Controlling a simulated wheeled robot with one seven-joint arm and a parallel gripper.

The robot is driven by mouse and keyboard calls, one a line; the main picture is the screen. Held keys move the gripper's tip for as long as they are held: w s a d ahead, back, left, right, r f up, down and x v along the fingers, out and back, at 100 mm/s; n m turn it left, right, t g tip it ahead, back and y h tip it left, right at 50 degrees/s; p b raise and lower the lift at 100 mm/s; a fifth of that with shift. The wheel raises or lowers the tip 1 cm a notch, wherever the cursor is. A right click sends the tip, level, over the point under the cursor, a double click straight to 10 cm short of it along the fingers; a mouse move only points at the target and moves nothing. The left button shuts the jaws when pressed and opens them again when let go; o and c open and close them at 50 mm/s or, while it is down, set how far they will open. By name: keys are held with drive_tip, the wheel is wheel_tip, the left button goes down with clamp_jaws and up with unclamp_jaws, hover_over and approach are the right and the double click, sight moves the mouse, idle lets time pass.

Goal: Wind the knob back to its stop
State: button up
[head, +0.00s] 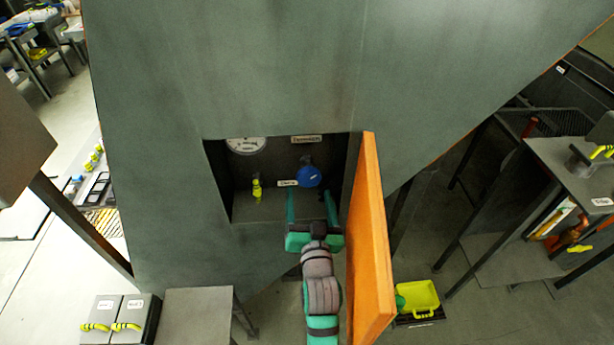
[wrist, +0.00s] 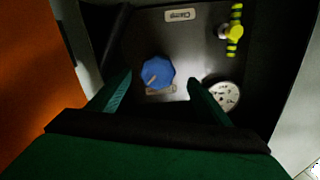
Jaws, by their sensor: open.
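The blue knob (head: 310,177) is on the back wall of a recess in the large grey-green machine. In the wrist view the faceted knob (wrist: 157,72) shows a pale pointer mark on its face. My gripper (head: 308,196) is open and empty, reaching into the recess. In the wrist view the two green fingers of my gripper (wrist: 160,80) stand apart, one on each side of the knob in the picture. The fingertips look short of the knob, with no contact visible. Exact depth between them is hard to tell.
An orange door (head: 368,240) stands open close to the right of my arm. A yellow-green valve handle (head: 257,189) and a round dial (head: 246,145) share the recess. A label reading "Clamp" (wrist: 180,15) shows upside down. The recess walls leave limited room.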

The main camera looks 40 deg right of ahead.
sight(310, 182)
drive_tip(key=x, duration=0.6)
drive_tip(key=shift+d, duration=0.5)
drive_tip(key=shift+w+d, duration=0.25)
drive_tip(key=shift+w, duration=0.4)
drive_tip(key=shift+w, duration=0.1)
drive_tip(key=c, duration=1)
